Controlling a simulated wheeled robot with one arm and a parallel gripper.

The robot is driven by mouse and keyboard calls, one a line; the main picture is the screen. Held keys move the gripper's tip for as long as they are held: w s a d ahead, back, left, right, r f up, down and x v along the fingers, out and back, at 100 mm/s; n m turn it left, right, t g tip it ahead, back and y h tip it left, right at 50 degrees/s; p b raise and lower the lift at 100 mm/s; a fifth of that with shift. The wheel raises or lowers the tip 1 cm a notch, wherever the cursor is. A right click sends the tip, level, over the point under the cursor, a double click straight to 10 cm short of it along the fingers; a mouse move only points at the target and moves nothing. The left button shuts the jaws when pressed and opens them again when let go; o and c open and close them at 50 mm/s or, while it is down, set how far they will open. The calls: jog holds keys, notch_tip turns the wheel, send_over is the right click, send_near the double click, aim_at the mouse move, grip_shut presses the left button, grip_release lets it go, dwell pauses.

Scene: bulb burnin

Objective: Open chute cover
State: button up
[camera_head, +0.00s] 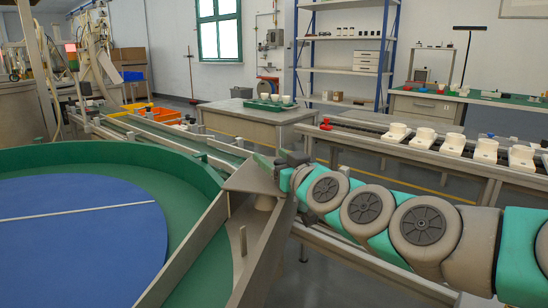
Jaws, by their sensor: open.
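The chute (262,248) is a beige metal trough running along the right side of the round green table. A flat beige plate (252,180), which looks like the chute cover, lies at the chute's upper end. I cannot tell from this view whether it is raised or closed. My gripper (284,160) is at the end of my grey and teal arm, right beside the plate's right edge. It is open, small in view and partly hidden by my own wrist. I cannot tell whether its fingers touch the plate or its edge.
The round table has a blue disc (80,238) and a green rim (110,152). A conveyor (350,137) with several white cups runs behind my arm. A grey table (245,117) holds a green tray (262,105). Orange bins (160,114) stand at back left. Shelves line the back wall.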

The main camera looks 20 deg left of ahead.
grip_shut()
dwell(0.4)
dwell(0.9)
